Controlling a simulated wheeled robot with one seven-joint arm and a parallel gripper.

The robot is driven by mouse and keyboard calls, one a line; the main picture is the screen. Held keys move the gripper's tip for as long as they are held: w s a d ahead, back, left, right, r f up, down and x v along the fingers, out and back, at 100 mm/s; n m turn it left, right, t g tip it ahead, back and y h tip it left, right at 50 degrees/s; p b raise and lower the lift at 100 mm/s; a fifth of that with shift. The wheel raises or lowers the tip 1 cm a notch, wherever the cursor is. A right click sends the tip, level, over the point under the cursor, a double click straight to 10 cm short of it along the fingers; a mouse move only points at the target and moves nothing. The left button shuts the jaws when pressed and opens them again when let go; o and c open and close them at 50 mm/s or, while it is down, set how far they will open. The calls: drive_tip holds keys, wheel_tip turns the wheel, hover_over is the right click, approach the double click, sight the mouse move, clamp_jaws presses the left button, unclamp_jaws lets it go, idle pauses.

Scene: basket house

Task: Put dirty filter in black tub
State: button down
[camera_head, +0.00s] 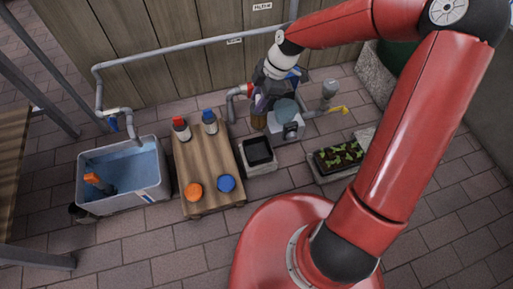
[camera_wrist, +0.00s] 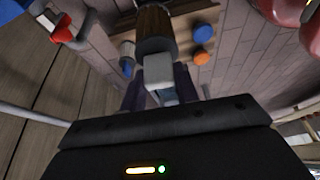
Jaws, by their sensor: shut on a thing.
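The dirty filter (camera_head: 258,121) is a brown ribbed cylinder hanging below my gripper (camera_head: 263,100). In the wrist view the filter (camera_wrist: 155,27) shows with a pale grey neck (camera_wrist: 158,70), and my gripper (camera_wrist: 160,98) is shut on that end. The black tub (camera_head: 258,150) is a square, dark, open container on the paving, a little below the filter in the head view. The filter appears above and behind the tub, beside the grey pump housing. I cannot make out the tub in the wrist view.
A wooden table (camera_head: 208,165) with bottles and orange and blue lids stands left of the tub. A grey water bin (camera_head: 148,192) is farther left. The pump (camera_head: 287,124) with pipes and a yellow-handled valve, and a plant tray (camera_head: 338,158), are to the right.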

wheel_tip(320, 180, down, 20)
drive_tip(key=b, duration=0.5)
drive_tip(key=shift+s+a, duration=0.15)
drive_tip(key=shift+f, duration=0.1)
drive_tip(key=c, duration=1.1)
unclamp_jaws()
drive_tip(key=shift+o, duration=0.2)
drive_tip(key=p+v, duration=0.3)
drive_tip(key=v, duration=0.9)
drive_tip(key=shift+r, duration=0.25)
